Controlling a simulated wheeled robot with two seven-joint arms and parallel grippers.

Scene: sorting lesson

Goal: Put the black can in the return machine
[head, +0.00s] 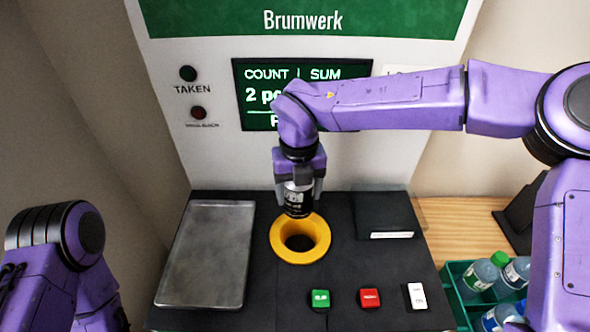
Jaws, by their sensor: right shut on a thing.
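My right gripper (299,180) is shut on the black can (297,203), which it holds upright from above. The can is just above the back edge of the yellow ring (283,247) around the machine's dark round opening (299,243). The can's upper part is hidden between the fingers. The return machine (230,142) has a green "Brumwerk" sign and a screen (253,82) reading "COUNT | SUM" and "2", partly hidden by my right arm. My left arm is at the lower left, and its gripper is out of the picture.
A grey metal plate (207,255) lies left of the opening. Green (320,299) and red (370,298) buttons and a white switch (416,296) sit in front. A green crate (459,300) with several bottles stands at the lower right, next to my right arm.

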